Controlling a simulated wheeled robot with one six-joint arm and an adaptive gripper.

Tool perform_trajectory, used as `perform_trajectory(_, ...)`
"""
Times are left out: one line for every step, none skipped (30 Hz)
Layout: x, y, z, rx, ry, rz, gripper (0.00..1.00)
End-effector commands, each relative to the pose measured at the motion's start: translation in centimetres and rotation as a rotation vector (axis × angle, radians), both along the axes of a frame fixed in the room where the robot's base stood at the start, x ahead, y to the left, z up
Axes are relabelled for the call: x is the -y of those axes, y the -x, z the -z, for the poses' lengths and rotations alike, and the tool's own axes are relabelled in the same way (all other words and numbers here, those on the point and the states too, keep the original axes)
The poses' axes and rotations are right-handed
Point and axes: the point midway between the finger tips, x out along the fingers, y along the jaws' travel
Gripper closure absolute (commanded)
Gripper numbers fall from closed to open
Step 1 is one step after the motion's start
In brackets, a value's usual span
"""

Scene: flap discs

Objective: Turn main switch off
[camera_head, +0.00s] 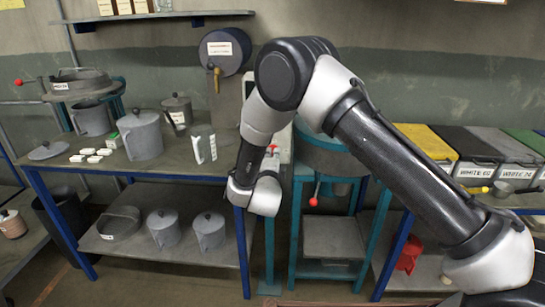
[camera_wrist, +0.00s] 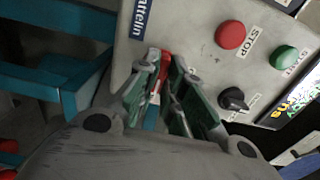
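The grey control panel (camera_wrist: 192,30) fills the top of the wrist view. It carries a red STOP button (camera_wrist: 230,35), a green button (camera_wrist: 284,58) and a black rotary knob (camera_wrist: 233,98) with a label I cannot read. A red part (camera_wrist: 164,64), possibly the main switch, shows on the panel's left side, between the tips of my gripper (camera_wrist: 165,68). The fingers stand a little apart with the red part in the gap. I cannot tell whether they press on it. In the head view my arm hides most of the panel (camera_head: 286,140) and the fingers.
A workbench (camera_head: 110,172) with grey pots stands at the left. A teal stand (camera_head: 293,225) with a red-knobbed lever (camera_head: 313,201) is beside my wrist. Lidded bins (camera_head: 482,150) sit at the right. Teal frame bars (camera_wrist: 60,75) lie left of the fingers.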

Motion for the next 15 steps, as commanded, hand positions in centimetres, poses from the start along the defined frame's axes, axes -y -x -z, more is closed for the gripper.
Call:
perform_trajectory(0.01,0.02,0.04,-0.001,0.0,0.0,1.0)
perform_trajectory(0.01,0.02,0.04,-0.001,0.001,0.0,1.0)
perform_trajectory(0.01,0.02,0.05,-0.001,0.002,0.0,1.0)
perform_trajectory(0.01,0.03,0.05,-0.001,0.003,0.0,1.0)
perform_trajectory(0.01,0.03,0.05,-0.001,0.006,0.0,1.0)
perform_trajectory(0.01,0.03,0.05,-0.001,0.01,0.0,1.0)
perform_trajectory(0.01,0.03,0.06,-0.002,0.015,0.0,1.0)
perform_trajectory(0.01,0.03,0.06,-0.002,0.021,0.0,1.0)
perform_trajectory(0.01,0.03,0.06,-0.002,0.032,0.0,1.0)
perform_trajectory(0.01,0.03,0.06,-0.002,0.043,0.0,1.0)
perform_trajectory(0.01,0.03,0.07,-0.003,0.054,0.0,1.0)
perform_trajectory(0.01,0.04,0.07,-0.004,0.073,0.0,1.0)
perform_trajectory(0.01,0.04,0.07,-0.005,0.088,0.0,1.0)
perform_trajectory(0.01,0.04,0.07,-0.006,0.106,0.0,1.0)
perform_trajectory(0.01,0.04,0.08,-0.007,0.132,0.0,1.0)
